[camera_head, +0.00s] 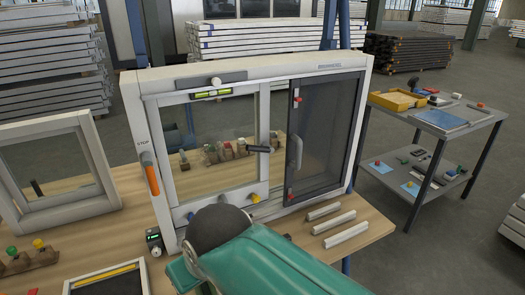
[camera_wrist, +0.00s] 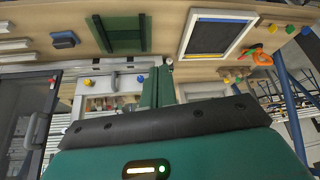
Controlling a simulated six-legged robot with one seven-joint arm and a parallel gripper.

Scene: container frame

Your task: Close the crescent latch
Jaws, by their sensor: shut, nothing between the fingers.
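The framed sliding window (camera_head: 258,68) stands upright on the wooden bench. A dark lever, which looks like the crescent latch (camera_head: 259,149), sits on the middle stile and points sideways to the left. My teal arm covers the frame's lower middle in the head view and hides my gripper there. In the wrist view, my gripper (camera_wrist: 159,75) shows as two green fingers shut together with nothing between them. They are apart from the lever. I cannot make out the lever clearly in the wrist view.
A grey pull handle (camera_head: 295,151) is on the dark right sash. An orange handle (camera_head: 151,178) is on the left jamb beside a STOP label. Loose strips (camera_head: 333,221) lie on the bench at right. A smaller frame (camera_head: 91,160) stands at left, and a side table (camera_head: 440,132) at right.

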